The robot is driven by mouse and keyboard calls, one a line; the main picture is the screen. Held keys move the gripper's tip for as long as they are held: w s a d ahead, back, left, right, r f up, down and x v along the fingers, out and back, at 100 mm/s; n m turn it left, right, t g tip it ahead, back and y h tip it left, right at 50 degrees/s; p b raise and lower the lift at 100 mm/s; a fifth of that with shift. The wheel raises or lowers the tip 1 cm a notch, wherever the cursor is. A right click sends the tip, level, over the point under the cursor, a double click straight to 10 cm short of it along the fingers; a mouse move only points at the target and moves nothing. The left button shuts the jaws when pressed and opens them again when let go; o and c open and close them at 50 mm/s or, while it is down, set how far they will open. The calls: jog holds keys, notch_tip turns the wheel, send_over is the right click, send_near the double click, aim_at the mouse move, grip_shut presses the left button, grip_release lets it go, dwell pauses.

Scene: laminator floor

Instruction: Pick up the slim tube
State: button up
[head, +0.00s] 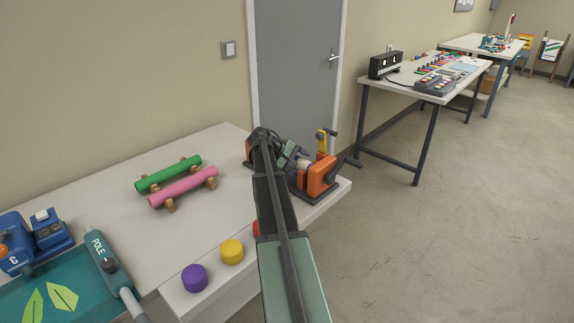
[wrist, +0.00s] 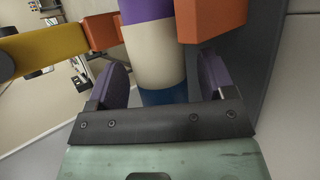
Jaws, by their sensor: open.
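A slim tube (wrist: 155,65) with purple, cream and blue bands fills the middle of the wrist view. Its upper part lies between orange jaws of a clamp (wrist: 212,20). My gripper (wrist: 163,80) is open, with one dark purple pad on each side of the tube. I cannot tell whether either pad touches it. In the head view my gripper (head: 287,153) is beside the orange clamp (head: 318,178) at the table's right end. My arm hides much of that spot, and the tube is hard to make out there.
Green (head: 167,174) and pink (head: 183,187) rolls rest on wooden supports on the white table (head: 120,205). Purple (head: 194,278) and yellow (head: 232,251) knobs are at the front. A blue device (head: 45,230) and a pole (head: 107,262) are at left. The floor (head: 450,230) is clear at right.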

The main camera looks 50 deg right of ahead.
jog(key=shift+s+d+f, duration=0.15)
jog(key=shift+d+f, duration=0.1)
jog(key=shift+f, duration=0.1)
jog(key=shift+r, duration=0.15)
jog(key=c, duration=1)
